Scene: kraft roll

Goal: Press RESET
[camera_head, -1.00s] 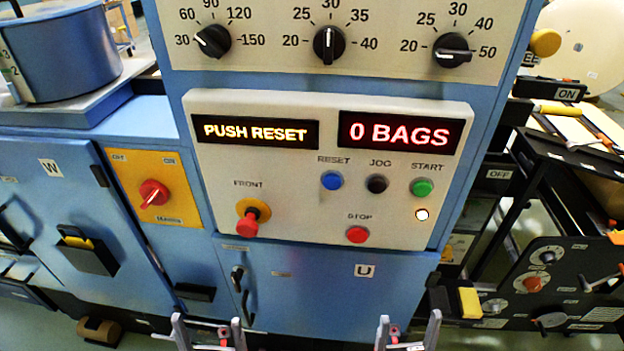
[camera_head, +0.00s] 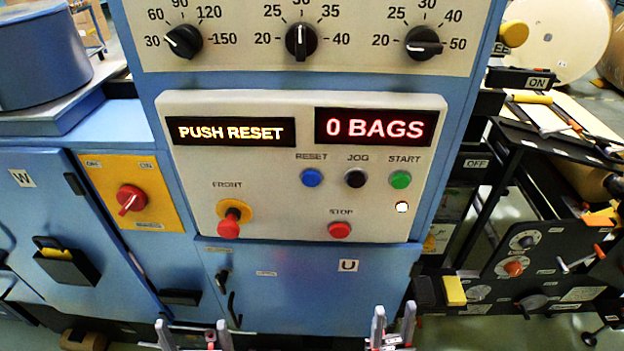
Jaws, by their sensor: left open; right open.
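The blue RESET button (camera_head: 311,177) sits on the beige control panel (camera_head: 270,195), left of the black JOG button (camera_head: 355,178) and the green START button (camera_head: 400,179). The left display (camera_head: 231,132) reads PUSH RESET and the right display (camera_head: 375,128) reads 0 BAGS. My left gripper (camera_head: 193,335) is open at the bottom edge, below and left of the button. My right gripper (camera_head: 393,328) is open at the bottom edge, below and right of it. Both are empty and apart from the panel.
A red STOP button (camera_head: 339,230) and a red FRONT emergency knob (camera_head: 229,226) stand out below RESET. A red rotary switch (camera_head: 131,199) is on a yellow plate at left. Black machine frames with knobs (camera_head: 515,269) are at right.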

